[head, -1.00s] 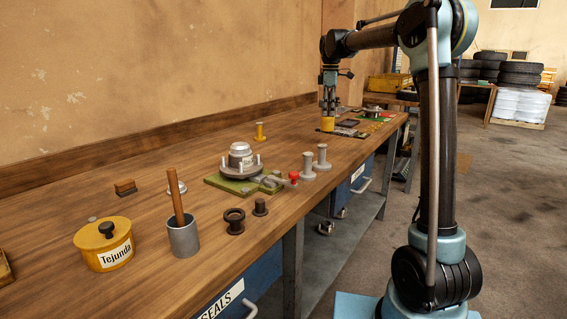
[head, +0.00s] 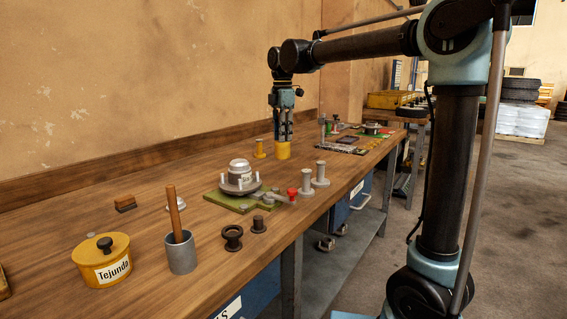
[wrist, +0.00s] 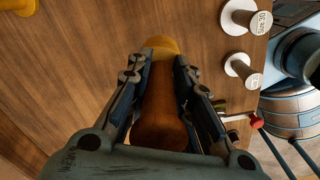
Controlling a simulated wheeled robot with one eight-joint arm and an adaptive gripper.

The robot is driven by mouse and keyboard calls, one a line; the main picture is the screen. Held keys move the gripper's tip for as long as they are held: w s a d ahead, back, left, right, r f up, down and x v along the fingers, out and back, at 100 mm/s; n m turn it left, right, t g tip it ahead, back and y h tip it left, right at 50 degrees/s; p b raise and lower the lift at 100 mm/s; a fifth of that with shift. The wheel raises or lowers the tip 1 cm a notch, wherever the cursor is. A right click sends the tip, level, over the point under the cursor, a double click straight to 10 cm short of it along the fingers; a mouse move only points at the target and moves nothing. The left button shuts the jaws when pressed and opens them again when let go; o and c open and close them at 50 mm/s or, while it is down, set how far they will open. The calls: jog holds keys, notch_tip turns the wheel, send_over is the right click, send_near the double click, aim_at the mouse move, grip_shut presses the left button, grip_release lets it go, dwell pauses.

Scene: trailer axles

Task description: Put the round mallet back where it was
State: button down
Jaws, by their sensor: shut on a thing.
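The round mallet has a yellow cylindrical head (head: 283,151), low over the bench or touching it; I cannot tell which. Its brown wooden handle (wrist: 160,110) runs between my fingers in the wrist view, with the yellow head (wrist: 161,43) beyond the fingertips. My gripper (head: 283,137) is shut on the handle and points down. In the wrist view my gripper (wrist: 160,72) hides part of the handle. A yellow flanged post (head: 260,149) stands just left of the mallet head.
Two grey posts (head: 307,183) (head: 320,174) stand near the bench's front edge. A hub on a green plate (head: 214,202), a grey cup (head: 181,259) with a wooden stick and a yellow pot (head: 90,272) stand nearer. Bare bench (head: 185,165) lies left of the mallet.

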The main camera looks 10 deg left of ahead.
aim_at(283, 152)
jog(key=shift+f, duration=3.6)
jog(key=c, duration=1.4)
grip_release()
jog(key=shift+c, duration=0.2)
